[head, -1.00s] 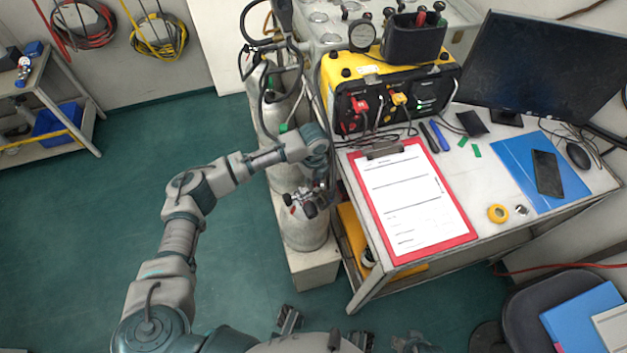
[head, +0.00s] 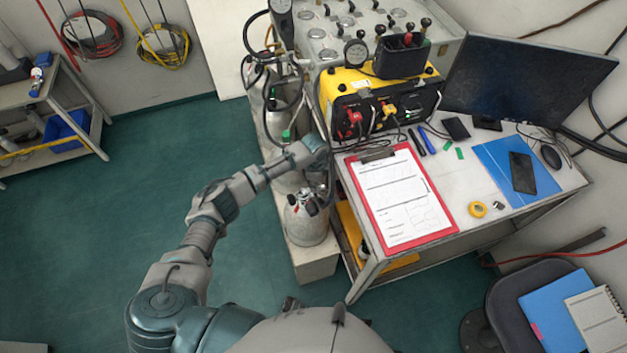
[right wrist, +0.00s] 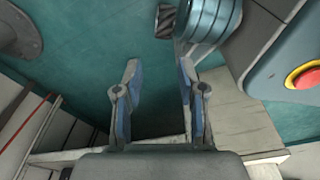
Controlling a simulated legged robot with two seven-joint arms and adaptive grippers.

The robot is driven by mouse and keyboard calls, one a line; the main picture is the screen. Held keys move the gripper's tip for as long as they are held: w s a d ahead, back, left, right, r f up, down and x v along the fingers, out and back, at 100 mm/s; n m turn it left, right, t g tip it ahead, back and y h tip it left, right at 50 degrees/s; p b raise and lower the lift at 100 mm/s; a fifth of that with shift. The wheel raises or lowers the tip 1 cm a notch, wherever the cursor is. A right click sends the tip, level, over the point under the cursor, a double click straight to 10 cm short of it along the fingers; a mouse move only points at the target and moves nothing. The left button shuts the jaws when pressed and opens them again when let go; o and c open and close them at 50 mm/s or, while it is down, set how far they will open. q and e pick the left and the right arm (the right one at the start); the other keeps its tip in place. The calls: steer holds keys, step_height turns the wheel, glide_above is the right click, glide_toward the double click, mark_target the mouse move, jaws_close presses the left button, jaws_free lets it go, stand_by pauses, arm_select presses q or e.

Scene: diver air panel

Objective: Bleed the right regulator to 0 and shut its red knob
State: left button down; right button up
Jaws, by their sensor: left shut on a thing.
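Several grey gas cylinders stand in a row left of the bench. The nearest cylinder (head: 304,226) carries a small regulator with dark knobs (head: 312,207) on its top. My left gripper (head: 323,180) reaches down beside this regulator and is shut on a part there. The wrist and hoses largely hide the fingertips, so the exact part held and its colour cannot be told. Gauge readings are too small to make out. My right gripper (right wrist: 160,95) is open and empty in the right wrist view, its two blue-padded fingers apart above the green floor.
The yellow air panel (head: 378,92) with red and yellow connectors stands on the bench. A red clipboard (head: 450,232), a blue folder (head: 490,160) and a monitor (head: 530,80) take up the bench top. Hoses hang around the cylinders. The green floor (head: 90,240) at left is clear.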

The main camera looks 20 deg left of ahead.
arm_select(q)
steer(key=n+p, duration=0.3)
steer(key=shift+d+r, duration=0.1)
steer(key=shift+r, duration=0.15)
arm_select(e)
steer(key=s+d+f, duration=0.2)
steer(key=s, duration=0.8)
arm_select(q)
steer(key=n+p, duration=0.4)
steer(key=n, duration=0.1)
steer(key=shift+p, duration=0.3)
steer(key=n+p, duration=0.1)
steer(key=n, duration=0.2)
steer(key=shift+w+f+n+p, duration=0.15)
steer(key=shift+n+p, duration=0.85)
steer(key=shift+n, duration=0.6)
arm_select(e)
step_height(320, 180, up, 8)
steer(key=shift+w+f, duration=0.25)
steer(key=shift+w, duration=0.15)
arm_select(q)
steer(key=c, duration=1)
jaws_free()
arm_select(e)
steer(key=shift+d, duration=0.2)
